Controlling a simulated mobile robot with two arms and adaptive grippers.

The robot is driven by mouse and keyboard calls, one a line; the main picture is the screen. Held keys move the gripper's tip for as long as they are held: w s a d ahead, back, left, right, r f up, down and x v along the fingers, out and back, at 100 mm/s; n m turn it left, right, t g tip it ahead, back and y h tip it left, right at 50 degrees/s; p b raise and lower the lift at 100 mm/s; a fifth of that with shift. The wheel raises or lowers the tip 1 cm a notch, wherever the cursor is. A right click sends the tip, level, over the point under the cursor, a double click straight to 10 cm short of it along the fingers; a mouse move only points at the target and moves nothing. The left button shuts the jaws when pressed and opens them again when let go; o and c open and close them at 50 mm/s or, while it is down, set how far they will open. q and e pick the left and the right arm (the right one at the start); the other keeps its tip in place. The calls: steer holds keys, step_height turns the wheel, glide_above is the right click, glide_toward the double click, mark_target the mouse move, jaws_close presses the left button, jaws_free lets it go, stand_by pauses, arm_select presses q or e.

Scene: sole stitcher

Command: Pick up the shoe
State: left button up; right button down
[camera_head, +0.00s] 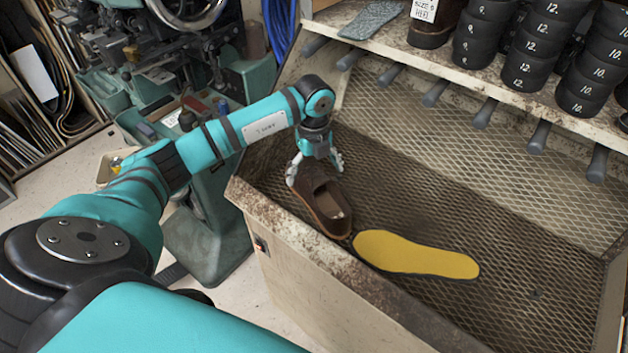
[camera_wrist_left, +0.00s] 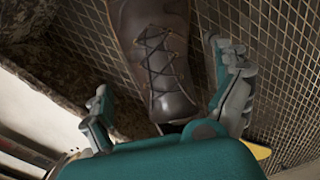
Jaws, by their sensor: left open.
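A brown lace-up shoe (camera_head: 325,207) lies on the mesh floor of the bench, near its left wall. My left gripper (camera_head: 316,172) is directly above the shoe, with its fingers spread at either side of the shoe's far end. In the left wrist view the shoe (camera_wrist_left: 158,60) shows its laces and lies between the open fingers of my left gripper (camera_wrist_left: 172,95). Whether the fingers touch the shoe cannot be told. My right gripper is not in view.
A yellow sole-shaped piece (camera_head: 415,254) lies on the mesh just right of the shoe. The bench's worn front rim (camera_head: 330,262) runs close by. A shelf (camera_head: 480,75) with stacked black numbered forms stands behind. A green machine (camera_head: 205,215) stands left. The right mesh is mostly clear.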

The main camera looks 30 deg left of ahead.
mark_target(314, 174)
arm_select(q)
step_height(314, 174, down, 4)
steer(key=shift+w+a+r+p, duration=0.15)
steer(key=shift+p, duration=0.5)
steer(key=shift+f, duration=0.25)
steer(key=c, duration=1.4)
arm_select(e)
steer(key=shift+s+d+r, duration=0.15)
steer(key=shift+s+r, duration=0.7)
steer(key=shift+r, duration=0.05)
arm_select(q)
steer(key=shift+r, duration=0.15)
